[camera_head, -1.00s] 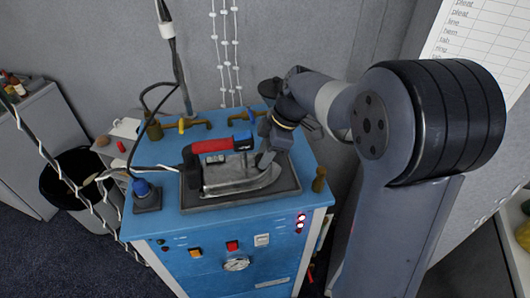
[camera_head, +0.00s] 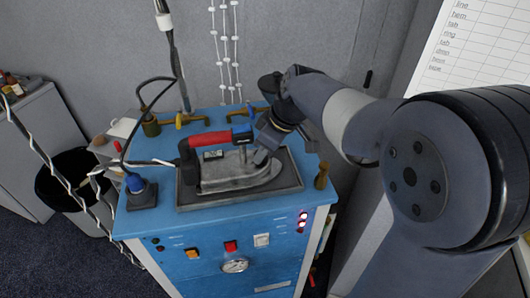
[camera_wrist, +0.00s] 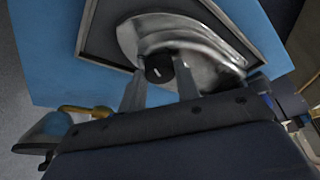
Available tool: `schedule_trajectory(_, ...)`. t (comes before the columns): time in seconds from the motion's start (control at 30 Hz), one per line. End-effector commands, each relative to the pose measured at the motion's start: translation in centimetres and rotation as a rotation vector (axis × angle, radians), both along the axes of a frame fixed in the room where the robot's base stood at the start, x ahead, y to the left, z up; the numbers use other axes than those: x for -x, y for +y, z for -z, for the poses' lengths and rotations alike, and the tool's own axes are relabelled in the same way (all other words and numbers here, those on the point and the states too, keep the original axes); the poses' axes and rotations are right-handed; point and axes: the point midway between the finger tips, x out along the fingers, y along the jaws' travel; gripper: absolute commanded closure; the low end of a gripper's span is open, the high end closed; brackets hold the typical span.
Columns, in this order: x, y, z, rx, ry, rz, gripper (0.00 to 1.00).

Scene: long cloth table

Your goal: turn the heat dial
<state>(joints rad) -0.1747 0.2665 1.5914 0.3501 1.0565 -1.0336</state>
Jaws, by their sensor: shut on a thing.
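A steam iron with a red handle (camera_head: 210,139) and a grey metal body (camera_head: 238,177) rests on a dark framed pad (camera_head: 289,182) on top of a blue cabinet. The iron's body also shows in the wrist view (camera_wrist: 218,62). A small black round dial (camera_wrist: 159,68) with a white mark sits on the iron between my fingertips. My gripper (camera_wrist: 159,76) is shut on this dial, one finger at each side. In the head view my gripper (camera_head: 262,152) is at the iron's right part, and it hides the dial there.
The blue cabinet (camera_head: 160,222) has switches, a round gauge (camera_head: 235,265) and lit red lamps on its front. A blue knob on a dark base (camera_head: 141,194) stands at its left corner. Brass fittings (camera_head: 180,119) line the back. A cable rises behind the iron.

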Motion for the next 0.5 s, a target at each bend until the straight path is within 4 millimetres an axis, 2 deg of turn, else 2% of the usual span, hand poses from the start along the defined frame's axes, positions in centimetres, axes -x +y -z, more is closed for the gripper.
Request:
schedule_trajectory(0.2, 0.15, 0.14, 0.00, 0.000, -0.002, 0.148, 0.92)
schedule_trajectory(0.5, 0.22, 0.16, 0.00, 0.001, 0.000, 0.266, 0.92)
